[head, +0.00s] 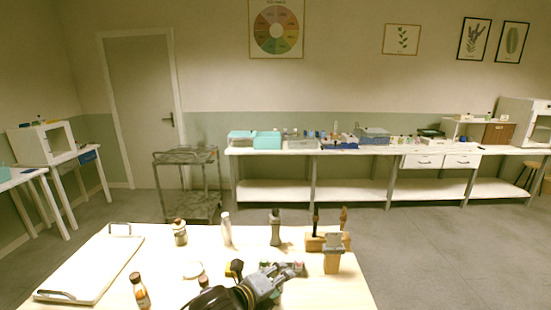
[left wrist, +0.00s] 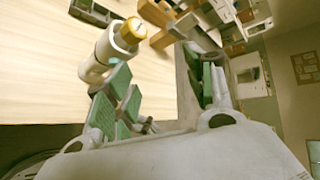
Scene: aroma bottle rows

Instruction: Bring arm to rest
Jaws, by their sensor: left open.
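My left gripper (head: 278,278) is low over the near part of the wooden table (head: 120,285) in the head view. In the left wrist view the gripper (left wrist: 163,88) has its green-padded fingers apart, with nothing held between them. A pale bottle with a gold-brown cap (left wrist: 112,50) shows just beyond the left finger there; whether they touch I cannot tell. A small item with a pinkish end (head: 298,267) is close by the fingertips in the head view. My right gripper is not in view.
A white tray with handles (head: 92,268) lies on the table's left. An amber bottle (head: 140,291), a jar (head: 179,232), a white bottle (head: 226,229), a grey bottle (head: 275,228) and wooden stands (head: 331,262) surround the arm. A cart (head: 187,180) and long bench stand behind.

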